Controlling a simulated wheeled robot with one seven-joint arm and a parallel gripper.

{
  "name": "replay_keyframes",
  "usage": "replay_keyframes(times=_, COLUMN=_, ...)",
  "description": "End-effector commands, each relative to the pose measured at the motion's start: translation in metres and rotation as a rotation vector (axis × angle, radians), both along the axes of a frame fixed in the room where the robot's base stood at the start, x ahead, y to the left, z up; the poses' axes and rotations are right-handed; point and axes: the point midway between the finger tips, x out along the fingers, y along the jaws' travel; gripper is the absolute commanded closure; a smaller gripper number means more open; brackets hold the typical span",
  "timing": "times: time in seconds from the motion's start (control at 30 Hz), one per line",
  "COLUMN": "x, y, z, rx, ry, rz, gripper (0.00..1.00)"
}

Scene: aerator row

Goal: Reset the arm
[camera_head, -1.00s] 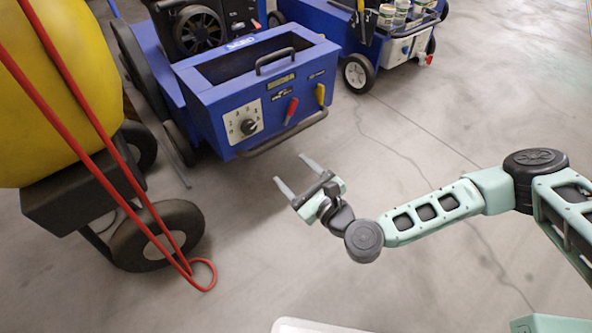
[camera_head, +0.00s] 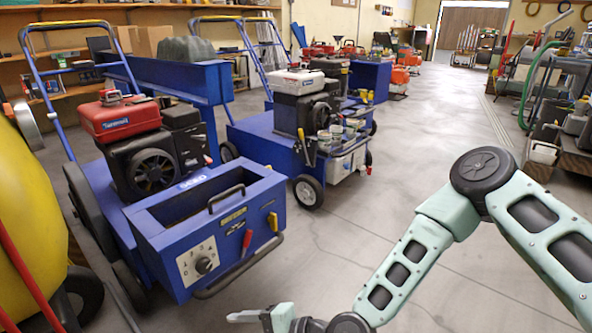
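My gripper (camera_head: 240,322) is at the bottom edge of the picture, left of centre, pointing left. One pale finger shows, and the rest of the gripper is cut off by the frame, so its opening cannot be made out. Nothing is seen held in the visible part. My teal arm (camera_head: 405,268) rises from there to a dark round joint (camera_head: 482,170) and comes down at the right side. The gripper is in front of the nearest blue aerator machine (camera_head: 215,245), which has a front box with a dial, a red lever and a yellow lever.
A second blue machine (camera_head: 262,135), carrying jars, stands behind the first. A yellow tank (camera_head: 25,265) with red bars is at the left edge. Shelving with tools (camera_head: 575,125) lines the right. The grey floor (camera_head: 400,150) between is clear.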

Motion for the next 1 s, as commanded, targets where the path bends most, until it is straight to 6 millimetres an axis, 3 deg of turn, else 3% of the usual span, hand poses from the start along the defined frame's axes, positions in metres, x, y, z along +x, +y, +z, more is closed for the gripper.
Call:
replay_keyframes(times=0.27, x=-0.023, y=-0.044, z=0.03, rx=-0.393, ry=-0.304, rz=0.391, gripper=0.39)
replay_keyframes(times=0.47, x=-0.03, y=-0.088, z=0.065, rx=-0.642, ry=-0.467, rz=0.628, gripper=0.39)
replay_keyframes(times=0.77, x=-0.046, y=-0.158, z=0.147, rx=-0.938, ry=-0.618, rz=0.913, gripper=0.39)
replay_keyframes(times=1.0, x=-0.076, y=-0.203, z=0.215, rx=-1.063, ry=-0.669, rz=1.075, gripper=0.39)
